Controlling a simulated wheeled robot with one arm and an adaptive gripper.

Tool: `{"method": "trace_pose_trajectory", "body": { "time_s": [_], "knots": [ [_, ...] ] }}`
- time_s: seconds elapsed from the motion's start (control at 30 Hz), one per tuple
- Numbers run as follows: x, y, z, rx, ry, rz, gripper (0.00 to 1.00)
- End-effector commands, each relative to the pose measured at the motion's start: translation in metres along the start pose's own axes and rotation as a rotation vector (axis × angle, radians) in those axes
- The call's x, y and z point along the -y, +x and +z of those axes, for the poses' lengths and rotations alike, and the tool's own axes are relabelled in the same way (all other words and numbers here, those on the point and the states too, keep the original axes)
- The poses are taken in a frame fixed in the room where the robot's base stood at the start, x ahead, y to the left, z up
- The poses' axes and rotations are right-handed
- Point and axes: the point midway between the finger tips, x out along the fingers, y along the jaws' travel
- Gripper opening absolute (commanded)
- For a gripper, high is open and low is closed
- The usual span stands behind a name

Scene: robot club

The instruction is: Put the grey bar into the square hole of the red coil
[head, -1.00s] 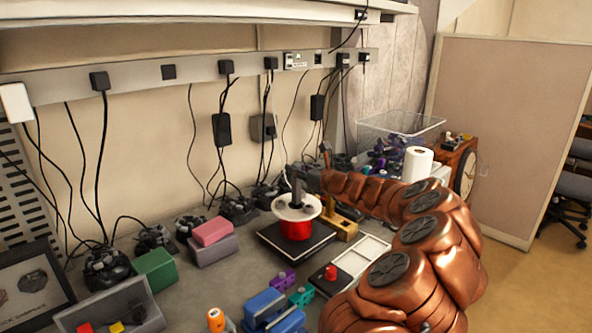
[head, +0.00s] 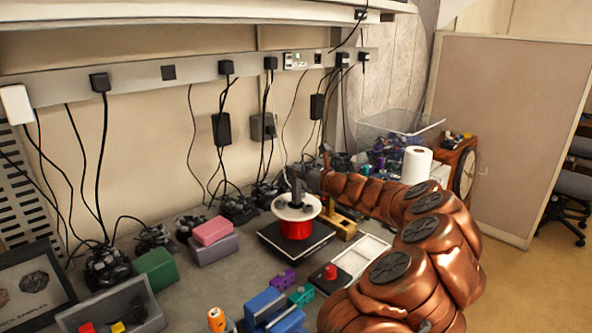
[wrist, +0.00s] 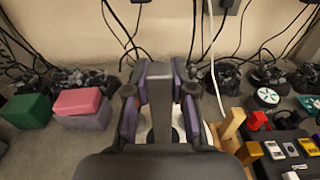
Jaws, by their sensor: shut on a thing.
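The red coil (head: 296,230) stands upright on a black square base, with a round white top flange (head: 296,208). The grey bar (head: 297,187) is upright over the middle of the flange in the head view. My gripper (wrist: 160,99) is shut on the grey bar (wrist: 160,112), with one finger on each side of it in the wrist view. The bar's lower end and the square hole are hidden, so I cannot tell whether the bar is inside the hole. Only slivers of the white flange show behind the fingers in the wrist view.
A yellow wooden block (head: 341,224) stands close right of the coil. A white tray (head: 368,255) and a red knob (head: 331,272) lie in front. Pink (head: 212,231) and green (head: 156,268) blocks are left. Black cables hang along the wall behind.

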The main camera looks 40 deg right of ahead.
Motion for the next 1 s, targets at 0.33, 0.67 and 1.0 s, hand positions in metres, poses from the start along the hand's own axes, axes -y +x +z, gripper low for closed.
{"method": "trace_pose_trajectory", "body": {
  "time_s": [0.33, 0.67, 1.0],
  "knots": [
    [-0.0001, 0.0001, -0.0004, 0.001, 0.0, 0.0, 0.0],
    [-0.0005, 0.0007, -0.0063, 0.001, -0.001, 0.001, 0.0],
    [-0.0005, 0.0007, -0.0081, 0.001, -0.002, 0.001, 0.0]
  ]
}}
